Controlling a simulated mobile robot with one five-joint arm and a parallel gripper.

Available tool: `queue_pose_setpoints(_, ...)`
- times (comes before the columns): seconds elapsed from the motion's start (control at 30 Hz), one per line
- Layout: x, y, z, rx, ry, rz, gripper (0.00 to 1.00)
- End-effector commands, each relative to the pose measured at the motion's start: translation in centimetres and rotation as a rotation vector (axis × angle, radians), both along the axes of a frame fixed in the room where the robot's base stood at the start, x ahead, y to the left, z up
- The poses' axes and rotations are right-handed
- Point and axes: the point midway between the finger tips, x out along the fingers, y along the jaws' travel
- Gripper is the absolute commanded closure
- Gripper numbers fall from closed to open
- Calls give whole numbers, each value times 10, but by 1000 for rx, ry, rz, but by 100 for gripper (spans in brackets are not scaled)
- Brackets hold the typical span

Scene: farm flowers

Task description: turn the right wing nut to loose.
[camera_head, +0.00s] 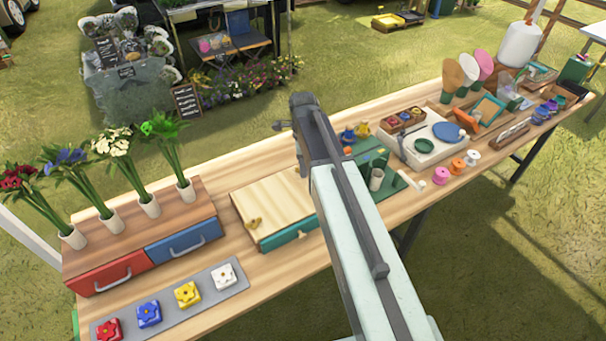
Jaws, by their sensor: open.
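A pale wooden press (275,200) with a green front lies on the table left of my arm. A small brass wing nut (254,224) sits at its front left corner. No second wing nut shows; the right end of the press is hidden behind my arm. My gripper (302,104) is at the far end of my raised arm, in the picture above and beyond the press. It is open, with nothing seen in it, and appears apart from the press.
Left of the press stand red and blue drawers (148,256) with several flower vases on top. A grey strip (213,297) with coloured flower blocks lies in front. Right of my arm are a green stand (388,187), a white tray (425,159) and several spools (457,165).

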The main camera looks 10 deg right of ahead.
Motion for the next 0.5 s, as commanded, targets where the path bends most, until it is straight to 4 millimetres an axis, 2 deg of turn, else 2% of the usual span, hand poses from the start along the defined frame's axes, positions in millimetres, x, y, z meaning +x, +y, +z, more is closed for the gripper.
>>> queue_pose_setpoints(0.03,0,0,-7,0,0,0,57)
queue_pose_setpoints(0.27,0,0,-5,0,0,0,57)
queue_pose_setpoints(0.37,0,-1,-5,0,0,0,80)
queue_pose_setpoints(0.43,0,-1,-5,0,0,-1,99)
queue_pose_setpoints(0.5,0,-1,-5,0,0,-1,100)
